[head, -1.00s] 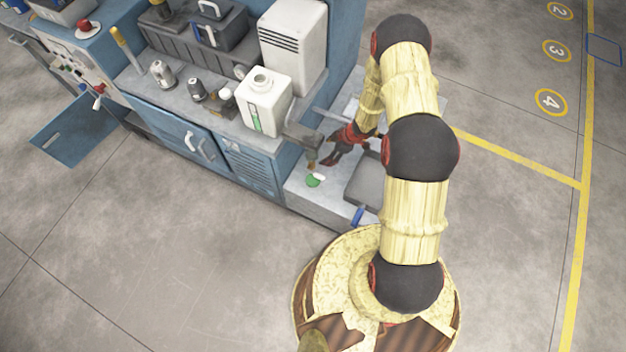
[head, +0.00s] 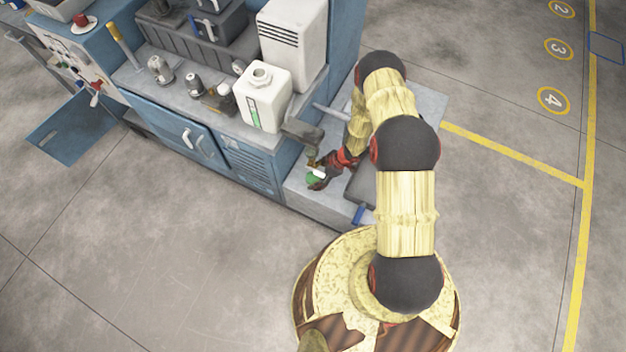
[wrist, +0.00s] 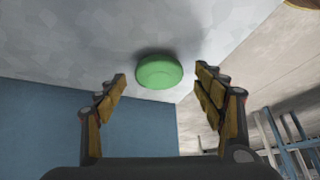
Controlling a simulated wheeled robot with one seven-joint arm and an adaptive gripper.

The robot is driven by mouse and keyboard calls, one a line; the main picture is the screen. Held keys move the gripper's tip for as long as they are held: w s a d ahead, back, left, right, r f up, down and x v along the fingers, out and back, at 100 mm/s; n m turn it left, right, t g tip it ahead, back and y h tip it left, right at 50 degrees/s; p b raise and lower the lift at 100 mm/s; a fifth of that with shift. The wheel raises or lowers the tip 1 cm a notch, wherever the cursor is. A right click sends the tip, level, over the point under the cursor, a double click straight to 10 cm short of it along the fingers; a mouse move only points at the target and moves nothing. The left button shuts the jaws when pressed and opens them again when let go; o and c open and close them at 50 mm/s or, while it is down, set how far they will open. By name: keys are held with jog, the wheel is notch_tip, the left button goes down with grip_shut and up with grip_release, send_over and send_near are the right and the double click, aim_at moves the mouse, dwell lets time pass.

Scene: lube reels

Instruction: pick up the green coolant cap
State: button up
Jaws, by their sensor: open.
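The green coolant cap (head: 313,179) lies on the low grey ledge at the front of the blue cabinet. In the wrist view the round green cap (wrist: 159,72) shows ahead of the fingertips, between their lines. My gripper (wrist: 160,82) is open and empty, with one finger to each side and the cap a little beyond the tips. In the head view my gripper (head: 320,170) is low over the ledge, right at the cap. A white piece beside the cap is partly hidden by my gripper.
A grey spout (head: 303,132) juts out just above the cap. A white jug (head: 263,97) stands on the worktop behind. A grey tray (head: 361,187) lies to the right of my gripper, with a blue piece (head: 360,214) near its front. The floor at the left is clear.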

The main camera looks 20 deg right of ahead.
jog(key=shift+w+a+f, duration=0.15)
jog(key=shift+f, duration=0.25)
jog(key=shift+c, duration=1)
jog(key=c, duration=1.1)
jog(key=shift+r, duration=0.1)
